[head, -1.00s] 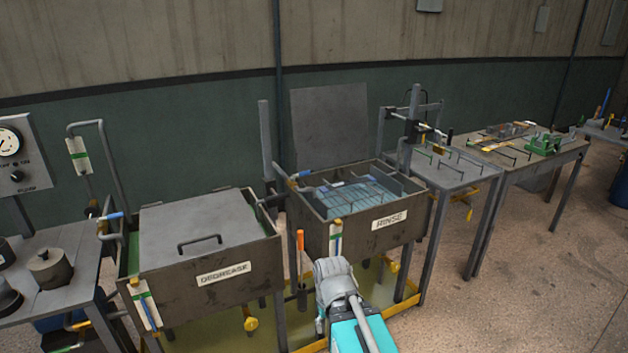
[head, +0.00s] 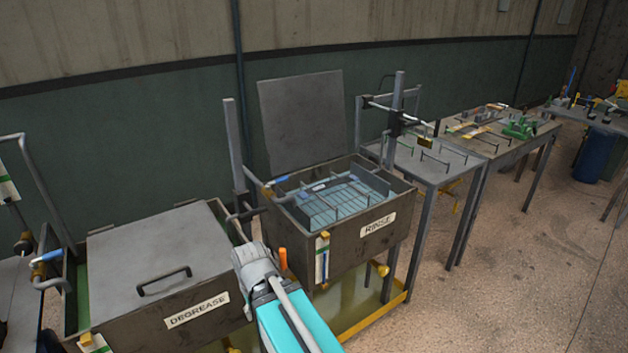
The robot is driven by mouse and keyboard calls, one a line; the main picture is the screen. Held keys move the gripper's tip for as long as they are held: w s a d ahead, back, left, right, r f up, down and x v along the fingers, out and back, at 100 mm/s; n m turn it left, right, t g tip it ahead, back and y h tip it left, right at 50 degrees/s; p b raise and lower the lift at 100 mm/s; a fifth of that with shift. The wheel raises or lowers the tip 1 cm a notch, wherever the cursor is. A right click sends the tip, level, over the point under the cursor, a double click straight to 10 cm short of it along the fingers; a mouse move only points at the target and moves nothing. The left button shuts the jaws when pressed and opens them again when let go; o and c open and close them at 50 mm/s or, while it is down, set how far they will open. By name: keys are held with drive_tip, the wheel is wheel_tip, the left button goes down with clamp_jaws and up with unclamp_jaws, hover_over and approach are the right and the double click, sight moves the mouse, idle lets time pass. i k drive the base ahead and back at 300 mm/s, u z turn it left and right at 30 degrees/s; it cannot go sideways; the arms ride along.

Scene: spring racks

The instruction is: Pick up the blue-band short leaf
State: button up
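I cannot make out a blue-band short leaf for certain. The open rinse tank (head: 345,256) stands near the middle of the head view, with a wire rack (head: 335,203) in bluish liquid. A dark, slightly curved strip with a pale blue patch (head: 322,186) shows towards the back of the rack; it is too small to identify. My arm, grey and turquoise, reaches up from the bottom edge in front of the tanks. Its gripper fingers are not in view.
The degrease tank (head: 205,312) at left has a lid (head: 155,250) with a handle on it. A grey table with upright racks (head: 440,165) and a table with a green fixture (head: 520,127) stand to the right. A blue barrel (head: 593,156) is farther right. The floor at lower right is clear.

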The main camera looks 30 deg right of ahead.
sight(306, 194)
drive_tip(key=z, duration=0.35)
drive_tip(key=i, duration=1.1)
drive_tip(key=z, duration=0.75)
